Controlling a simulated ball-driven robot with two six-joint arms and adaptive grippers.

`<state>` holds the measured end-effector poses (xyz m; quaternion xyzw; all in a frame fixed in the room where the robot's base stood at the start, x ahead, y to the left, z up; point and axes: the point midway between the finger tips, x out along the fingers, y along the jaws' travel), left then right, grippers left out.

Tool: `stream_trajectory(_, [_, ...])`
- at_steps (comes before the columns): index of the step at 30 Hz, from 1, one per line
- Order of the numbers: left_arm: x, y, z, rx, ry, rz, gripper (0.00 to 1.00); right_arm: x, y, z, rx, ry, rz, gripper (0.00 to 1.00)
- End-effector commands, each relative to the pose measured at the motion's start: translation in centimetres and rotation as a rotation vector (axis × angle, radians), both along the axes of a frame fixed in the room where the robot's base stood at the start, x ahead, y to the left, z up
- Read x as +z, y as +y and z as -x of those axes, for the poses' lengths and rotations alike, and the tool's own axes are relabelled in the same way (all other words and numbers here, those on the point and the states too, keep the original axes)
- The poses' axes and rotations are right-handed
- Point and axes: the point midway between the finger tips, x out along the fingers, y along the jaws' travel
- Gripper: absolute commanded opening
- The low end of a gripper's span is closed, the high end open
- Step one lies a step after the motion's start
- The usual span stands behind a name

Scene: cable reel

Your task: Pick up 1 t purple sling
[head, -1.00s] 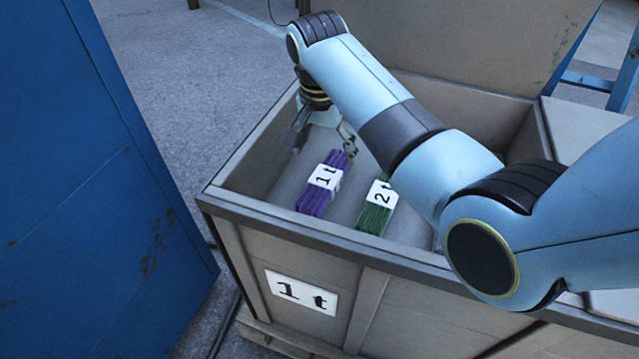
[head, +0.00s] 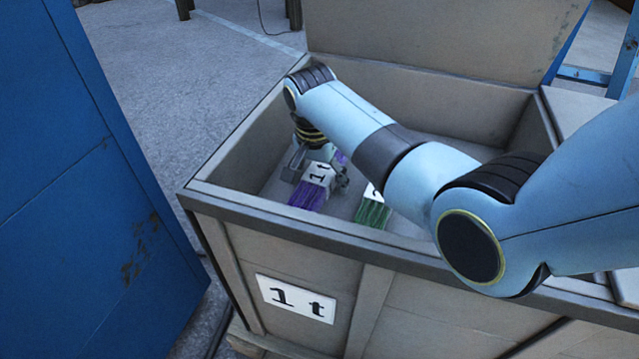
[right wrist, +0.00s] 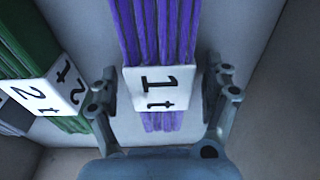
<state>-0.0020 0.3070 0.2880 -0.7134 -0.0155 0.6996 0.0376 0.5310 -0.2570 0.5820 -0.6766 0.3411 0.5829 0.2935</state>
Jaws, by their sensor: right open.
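The purple sling (head: 307,196) lies on the floor of an open grey crate (head: 262,211), with a white tag marked "1 t" around it. In the right wrist view the purple sling (right wrist: 158,35) runs up the middle of the picture. My right gripper (head: 318,172) is down inside the crate over the sling. In the right wrist view its open fingers (right wrist: 160,88) stand one on each side of the tag, with a gap on both sides. My left gripper is not in view.
A green sling (head: 372,212) with a "2 t" tag lies to the right of the purple one, close to a finger in the wrist view. The crate walls surround the gripper. A blue panel (head: 95,190) stands at the left, with bare floor behind.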

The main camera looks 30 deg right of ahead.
Motion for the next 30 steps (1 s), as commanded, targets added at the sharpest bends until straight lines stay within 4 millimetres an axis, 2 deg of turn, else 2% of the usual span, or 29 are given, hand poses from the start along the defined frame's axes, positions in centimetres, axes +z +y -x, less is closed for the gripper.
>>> stream_trajectory(4, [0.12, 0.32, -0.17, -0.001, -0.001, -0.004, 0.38, 0.15, -0.02, -0.04, 0.000, -0.001, 0.000, 0.80])
stream_trajectory(20, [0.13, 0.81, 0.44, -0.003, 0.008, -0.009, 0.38, 0.12, -0.02, -0.01, 0.000, -0.001, 0.001, 0.11])
stream_trajectory(30, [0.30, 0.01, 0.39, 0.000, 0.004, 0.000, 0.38, 0.66, -0.03, -0.10, 0.000, -0.003, 0.001, 0.10])
